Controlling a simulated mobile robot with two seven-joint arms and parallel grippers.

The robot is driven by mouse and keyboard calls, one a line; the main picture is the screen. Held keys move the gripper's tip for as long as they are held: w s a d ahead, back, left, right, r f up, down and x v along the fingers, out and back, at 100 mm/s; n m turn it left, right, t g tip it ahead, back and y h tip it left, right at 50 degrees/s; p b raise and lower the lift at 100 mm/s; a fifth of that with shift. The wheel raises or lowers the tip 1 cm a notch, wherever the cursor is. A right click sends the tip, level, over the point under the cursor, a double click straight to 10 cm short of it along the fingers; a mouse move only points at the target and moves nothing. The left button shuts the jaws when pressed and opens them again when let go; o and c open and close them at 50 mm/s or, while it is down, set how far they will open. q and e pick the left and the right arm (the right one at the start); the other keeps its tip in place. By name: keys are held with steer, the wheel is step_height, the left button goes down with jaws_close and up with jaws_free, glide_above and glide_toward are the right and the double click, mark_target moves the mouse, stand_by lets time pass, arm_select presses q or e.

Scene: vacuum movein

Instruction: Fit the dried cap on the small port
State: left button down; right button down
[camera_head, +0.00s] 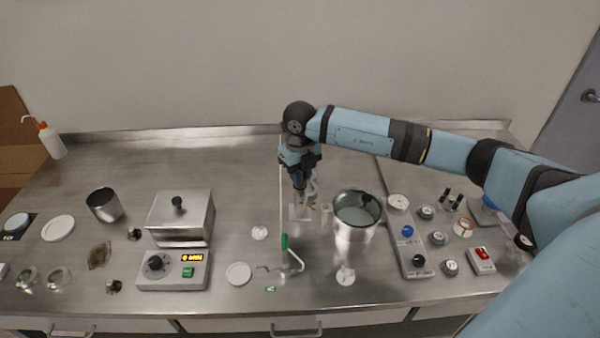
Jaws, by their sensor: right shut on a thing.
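My right gripper (301,207) points down over the middle of the bench, just left of the open steel pot (357,228). It is shut on a small pale thing that the fingers mostly hide; I cannot tell from this view whether it is the dried cap. I cannot make out the small port for sure. A thin upright rod (282,200) with a green part and a bent metal arm stands just left of and in front of the gripper. My left gripper is not in view.
A lidded steel box (182,220) with a control unit (172,271) stands left. A small white stand (345,274) sits in front of the pot. A panel with knobs (413,262) and a red switch box (481,260) lie right. A white disc (238,274) lies near the front.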

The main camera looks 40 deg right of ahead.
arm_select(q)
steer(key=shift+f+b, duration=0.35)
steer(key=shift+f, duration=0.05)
arm_select(e)
steer(key=shift+f, duration=0.55)
steer(key=c, duration=0.9)
jaws_free()
steer(key=shift+r, duration=0.1)
steer(key=shift+c, duration=0.2)
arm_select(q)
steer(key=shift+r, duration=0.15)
arm_select(e)
steer(key=shift+r, duration=0.1)
